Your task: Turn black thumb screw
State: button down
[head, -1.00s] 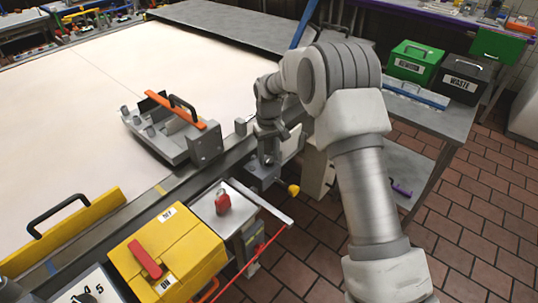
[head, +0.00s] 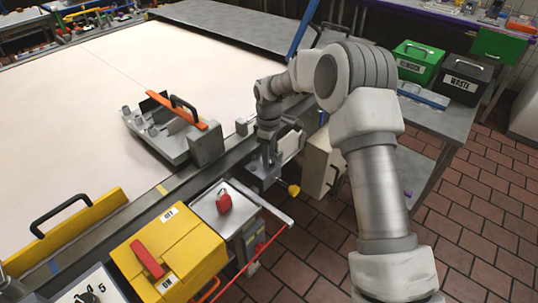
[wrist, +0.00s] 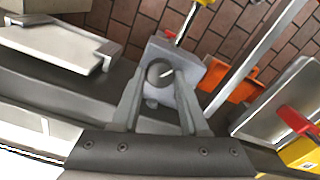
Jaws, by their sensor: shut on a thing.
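The thumb screw shows in the wrist view as a round dark grey knob (wrist: 160,73) with a pale line on its face. It sits on a light grey block (wrist: 176,96), which also shows in the head view (head: 262,174). My gripper (wrist: 160,80) has one finger on each side of the knob and is shut on it. In the head view my gripper (head: 267,157) is low beside the table edge, and the knob is hidden there.
A yellow knob (head: 293,190) sticks out right of the block. A grey fixture with an orange bar (head: 185,112) stands on the pale table (head: 90,100).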

jog(key=shift+n, duration=0.3)
jog(key=shift+c, duration=2.1)
grip_release()
notch_tip(320, 180, up, 18)
jog(key=p, duration=0.1)
jog(key=shift+f, duration=0.25)
jog(key=shift+r, duration=0.1)
